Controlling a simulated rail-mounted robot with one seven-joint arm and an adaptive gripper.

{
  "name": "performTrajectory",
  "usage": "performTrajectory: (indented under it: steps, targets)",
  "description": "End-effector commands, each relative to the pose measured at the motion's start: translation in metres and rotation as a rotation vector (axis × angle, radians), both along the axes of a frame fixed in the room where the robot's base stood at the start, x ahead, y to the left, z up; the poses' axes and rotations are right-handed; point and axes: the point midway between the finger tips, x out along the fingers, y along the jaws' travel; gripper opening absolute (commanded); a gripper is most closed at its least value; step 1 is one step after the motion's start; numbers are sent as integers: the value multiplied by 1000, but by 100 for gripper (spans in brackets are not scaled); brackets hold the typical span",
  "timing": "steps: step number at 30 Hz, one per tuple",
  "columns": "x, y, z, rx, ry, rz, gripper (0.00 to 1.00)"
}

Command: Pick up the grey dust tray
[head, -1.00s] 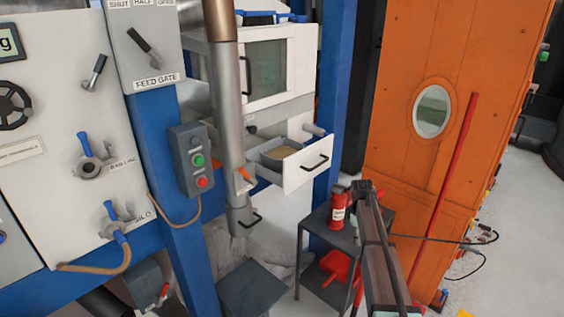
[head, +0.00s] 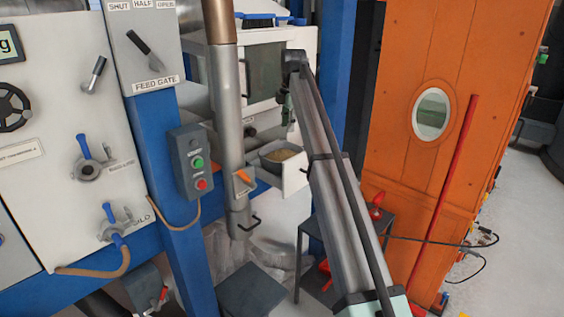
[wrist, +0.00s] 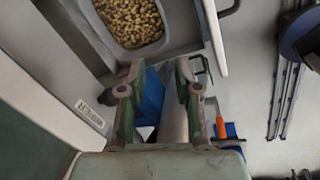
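A grey tray (head: 268,160) filled with tan grains sits in the pulled-out white drawer (head: 294,178) of the cabinet. In the wrist view the tray (wrist: 100,27) is at the top, with grains inside and its far part cut off by the frame edge. The drawer front (wrist: 213,35) with its handle is right of it. My gripper (wrist: 158,72) has its two fingers spread with nothing between them, apart from the tray in the picture. In the head view my gripper (head: 287,108) hangs near the drawer, and my arm covers the drawer's right part.
A vertical metal pipe (head: 229,120) with an orange tab stands just left of the drawer. A dark side table (head: 375,222) carries a red item, partly behind my arm. The blue post (head: 332,80) and orange door (head: 450,130) stand to the right.

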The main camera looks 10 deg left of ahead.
Motion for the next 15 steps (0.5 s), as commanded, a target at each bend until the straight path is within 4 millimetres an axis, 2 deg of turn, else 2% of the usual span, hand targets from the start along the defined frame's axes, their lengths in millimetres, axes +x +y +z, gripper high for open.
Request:
performTrajectory:
  steps: [15]
  targets:
    - [11,6,-93,-2,1,-3,32]
